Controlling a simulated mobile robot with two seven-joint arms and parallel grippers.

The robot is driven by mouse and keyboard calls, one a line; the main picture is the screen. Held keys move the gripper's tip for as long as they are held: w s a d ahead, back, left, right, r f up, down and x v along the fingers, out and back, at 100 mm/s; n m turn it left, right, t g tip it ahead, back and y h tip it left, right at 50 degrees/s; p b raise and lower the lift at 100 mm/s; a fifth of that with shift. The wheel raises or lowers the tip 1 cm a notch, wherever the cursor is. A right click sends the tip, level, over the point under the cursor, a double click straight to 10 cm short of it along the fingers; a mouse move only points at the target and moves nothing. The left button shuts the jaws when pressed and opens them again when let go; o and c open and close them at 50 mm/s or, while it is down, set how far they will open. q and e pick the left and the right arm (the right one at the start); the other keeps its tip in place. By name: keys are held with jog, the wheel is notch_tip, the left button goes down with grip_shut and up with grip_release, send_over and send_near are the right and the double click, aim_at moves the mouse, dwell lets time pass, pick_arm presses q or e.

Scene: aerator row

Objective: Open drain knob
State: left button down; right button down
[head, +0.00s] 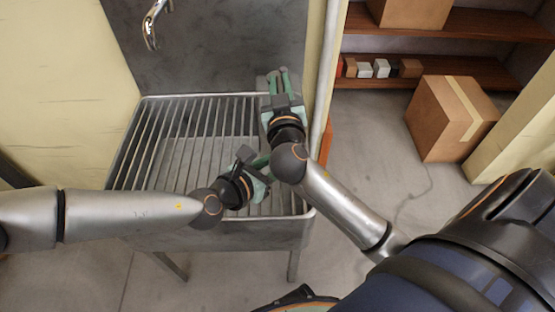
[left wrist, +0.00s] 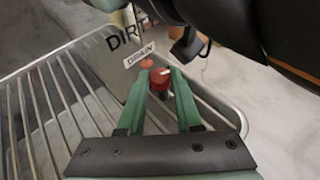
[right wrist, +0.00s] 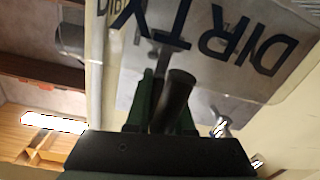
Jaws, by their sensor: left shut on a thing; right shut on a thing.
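A red knob (left wrist: 160,77) with a pale mark sits between the fingers of my left gripper (left wrist: 164,74) in the left wrist view, beside a white label reading DRAIN (left wrist: 139,57). My left gripper is shut on the knob; in the head view the left gripper (head: 260,166) is inside the right part of the grey basin, and its body hides the knob. My right gripper (head: 279,82) is at the basin's far right corner. In the right wrist view the right gripper (right wrist: 165,78) is shut on a dark cylindrical thing (right wrist: 177,95).
The grey basin (head: 146,150) has a slatted rack and stands on legs. Panels reading DIRTY (right wrist: 232,45) show in the right wrist view. A curved tap (head: 151,30) is above the basin. A cardboard box (head: 440,125) and shelves are at right, with clear floor before them.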

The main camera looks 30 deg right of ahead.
pick_arm(q)
jog(key=shift+s+d+r+n+t, duration=0.1)
jog(key=shift+s+n+t, duration=0.05)
jog(key=shift+n+t, duration=0.35)
jog(key=c, duration=0.9)
grip_release()
jog(key=shift+o, duration=0.2)
jog(key=shift+a, duration=0.25)
jog(key=v, duration=1.1)
jog(key=shift+s+a+r, duration=0.2)
jog(key=shift+r, duration=0.15)
